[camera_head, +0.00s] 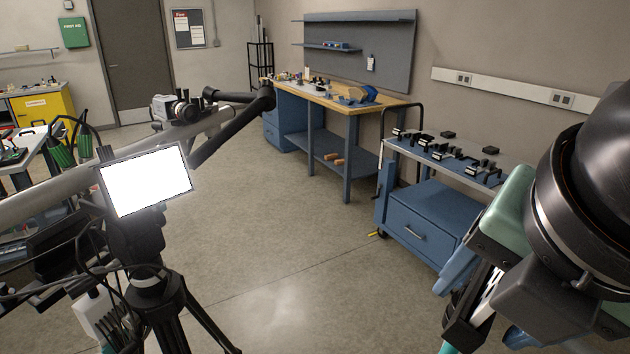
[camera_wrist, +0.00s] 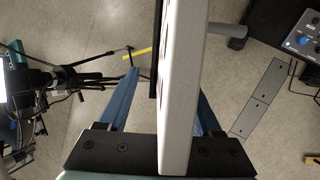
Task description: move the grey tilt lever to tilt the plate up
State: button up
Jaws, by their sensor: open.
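In the head view a bright white plate (camera_head: 146,180) sits tilted on top of a black tripod (camera_head: 150,282) at the left. I cannot clearly pick out the grey tilt lever among the dark parts around the plate. My gripper (camera_wrist: 165,95) shows in the wrist view with its two blue fingers spread apart. A long pale bar runs up between the fingers; I cannot tell whether it belongs to my gripper. In the head view my gripper is at the lower right, well apart from the plate. The tripod also shows at the left of the wrist view (camera_wrist: 62,78).
A thick grey tube (camera_head: 50,198) passes behind the plate. A blue cart (camera_head: 428,215) with small black parts stands at the right, and a wooden-topped workbench (camera_head: 340,101) behind it. The floor (camera_head: 300,260) between the tripod and my gripper is clear.

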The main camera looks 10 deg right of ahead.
jog(key=p+v, duration=0.5)
jog(key=v, duration=0.1)
dwell(0.3)
jog(key=shift+r, duration=0.1)
